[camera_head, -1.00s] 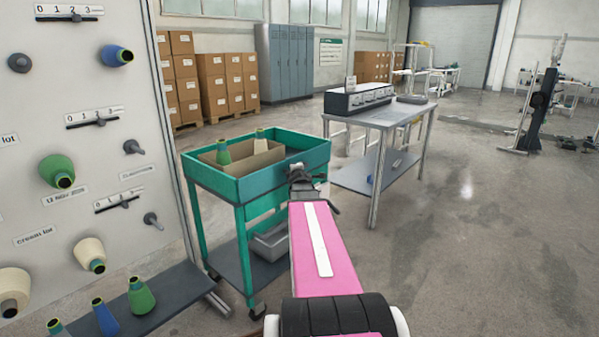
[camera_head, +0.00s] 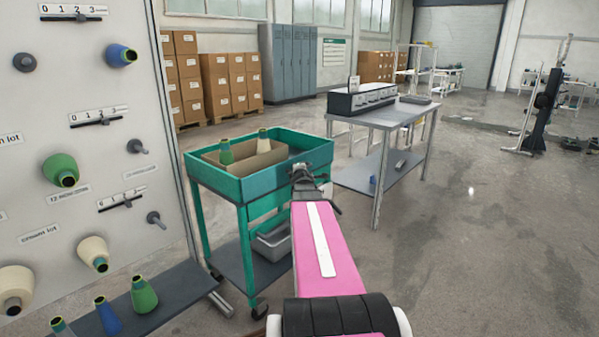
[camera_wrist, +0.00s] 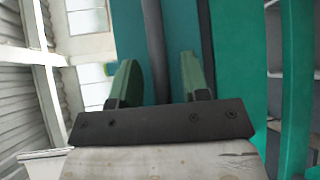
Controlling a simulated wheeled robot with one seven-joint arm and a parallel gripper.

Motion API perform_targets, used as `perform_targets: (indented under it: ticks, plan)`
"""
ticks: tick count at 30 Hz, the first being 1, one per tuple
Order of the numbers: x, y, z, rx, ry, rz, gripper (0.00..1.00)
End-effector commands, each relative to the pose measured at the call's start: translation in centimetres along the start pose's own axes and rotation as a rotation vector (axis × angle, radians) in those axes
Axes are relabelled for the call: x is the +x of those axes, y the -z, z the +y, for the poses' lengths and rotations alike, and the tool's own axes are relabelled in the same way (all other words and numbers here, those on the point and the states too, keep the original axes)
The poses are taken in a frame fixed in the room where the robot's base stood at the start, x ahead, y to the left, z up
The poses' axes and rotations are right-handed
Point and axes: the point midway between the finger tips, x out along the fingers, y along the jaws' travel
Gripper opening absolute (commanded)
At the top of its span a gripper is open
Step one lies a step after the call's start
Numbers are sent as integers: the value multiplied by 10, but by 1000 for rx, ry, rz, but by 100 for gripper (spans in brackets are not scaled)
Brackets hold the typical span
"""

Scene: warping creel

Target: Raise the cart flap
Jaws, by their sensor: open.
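The teal cart (camera_head: 215,183) stands ahead of me, with a deep tray on top and legs below. I cannot make out its flap as a separate part from the tray's near right side. My gripper (camera_head: 303,172) is at that side, small and partly hidden by my arm in the head view. In the wrist view my gripper (camera_wrist: 158,78) is open, its two green fingers apart. A dark grey bar and a teal surface of the cart (camera_wrist: 232,60) show beyond and between the fingers. I cannot tell whether the fingers touch either.
In the tray are a cardboard box (camera_head: 265,157) and two cones. A grey bin (camera_head: 272,243) sits on the lower shelf. The creel panel (camera_head: 110,160) with cones stands close on the left. A steel table (camera_head: 395,115) stands behind right.

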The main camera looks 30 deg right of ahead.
Motion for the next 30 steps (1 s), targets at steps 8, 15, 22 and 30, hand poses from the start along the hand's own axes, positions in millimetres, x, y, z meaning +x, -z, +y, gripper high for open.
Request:
perform_targets:
  ticks: [8, 15, 22, 30]
  plan:
    - [-40, 0, 0, 0, 0, 0, 42]
    - [-85, 1, 0, 1, -1, 1, 42]
    - [-104, 1, 0, 0, -1, 1, 42]
    - [-104, 1, 0, 0, -1, 1, 42]
